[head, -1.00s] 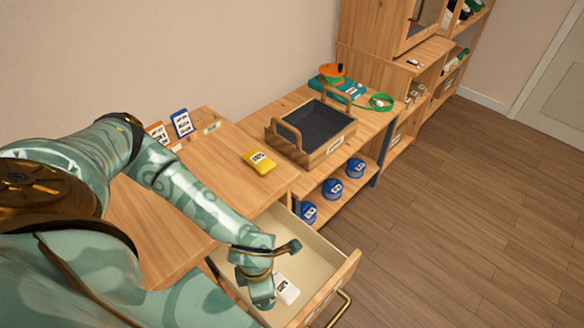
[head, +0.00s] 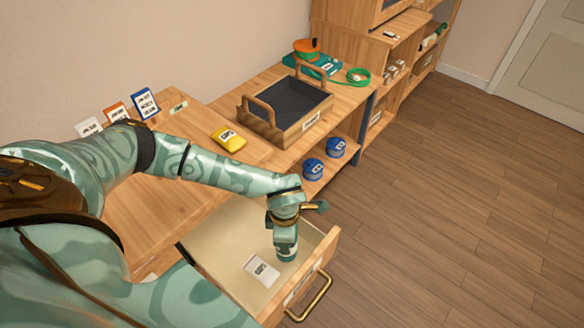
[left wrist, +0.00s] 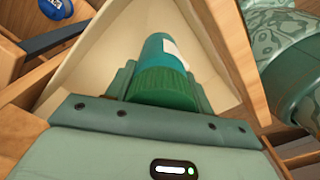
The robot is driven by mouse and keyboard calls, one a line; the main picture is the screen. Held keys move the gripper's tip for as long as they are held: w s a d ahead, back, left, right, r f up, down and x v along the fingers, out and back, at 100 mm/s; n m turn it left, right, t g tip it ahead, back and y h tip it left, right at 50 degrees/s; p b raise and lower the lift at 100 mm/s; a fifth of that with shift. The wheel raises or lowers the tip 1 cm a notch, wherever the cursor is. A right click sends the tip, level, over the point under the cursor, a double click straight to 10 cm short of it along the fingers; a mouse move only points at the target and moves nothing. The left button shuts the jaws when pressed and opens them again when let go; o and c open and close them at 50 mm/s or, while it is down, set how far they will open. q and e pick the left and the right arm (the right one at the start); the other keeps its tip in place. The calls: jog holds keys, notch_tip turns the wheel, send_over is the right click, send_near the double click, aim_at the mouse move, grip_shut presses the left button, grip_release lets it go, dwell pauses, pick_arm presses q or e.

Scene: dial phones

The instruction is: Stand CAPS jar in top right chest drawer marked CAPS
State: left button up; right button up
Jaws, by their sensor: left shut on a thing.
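A teal jar with a ribbed green lid and a white label (left wrist: 165,85) is between the fingers of my left gripper (left wrist: 160,95) in the left wrist view. In the head view my left gripper (head: 285,245) points down inside the open drawer (head: 213,238), near its right side. The jar is mostly hidden there by the fingers, and I cannot tell whether it touches the drawer floor. The drawer front, with a gold handle (head: 312,300), carries a label too small to read. My right gripper is not in view.
A white labelled packet (head: 262,270) lies in the drawer, left of my left gripper. A yellow packet (head: 228,139) lies on the chest top. The drawer's far left part is clear.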

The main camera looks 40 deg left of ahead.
pick_arm(q)
jog(key=w+f+b, duration=0.3)
jog(key=f, duration=0.4)
jog(key=shift+w+a, duration=0.15)
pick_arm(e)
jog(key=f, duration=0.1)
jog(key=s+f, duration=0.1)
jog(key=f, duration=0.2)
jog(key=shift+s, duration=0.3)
pick_arm(q)
jog(key=shift+f, duration=0.1)
jog(key=o, duration=1.5)
notch_tip(320, 180, up, 12)
jog(key=p, duration=0.4)
jog(key=shift+r+p, duration=0.2)
jog(key=shift+p, duration=0.2)
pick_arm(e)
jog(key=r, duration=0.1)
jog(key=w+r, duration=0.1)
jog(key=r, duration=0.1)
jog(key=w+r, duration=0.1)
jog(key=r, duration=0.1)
